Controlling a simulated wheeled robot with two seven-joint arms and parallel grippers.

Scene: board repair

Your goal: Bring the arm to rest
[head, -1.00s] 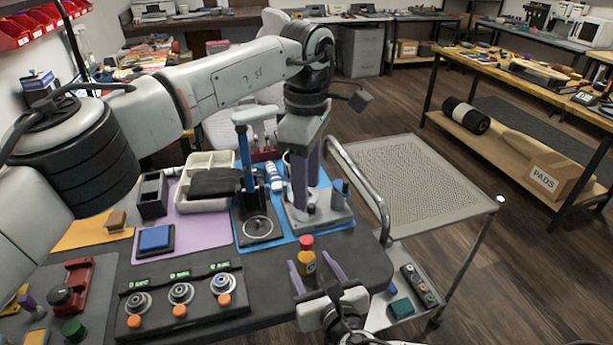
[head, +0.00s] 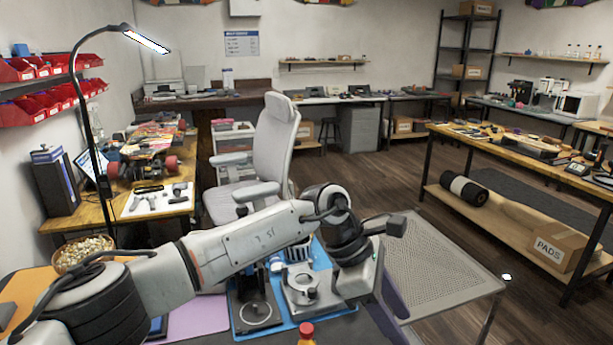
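My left arm comes in from the left and reaches across the bench to the right. Its gripper (head: 388,305) hangs past the wrist, over the bench's right side, with a purple finger showing. Its fingertips are not clear, so I cannot tell whether it is open or shut. My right gripper is not in view. A bottle with a red cap (head: 306,329) shows at the bottom edge, mostly cut off.
A black stand (head: 256,314) and a grey metal fixture (head: 303,292) sit on a blue mat (head: 335,314) below my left arm. A mesh-topped cart (head: 440,265) stands to the right. A grey chair (head: 268,150) stands behind the arm.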

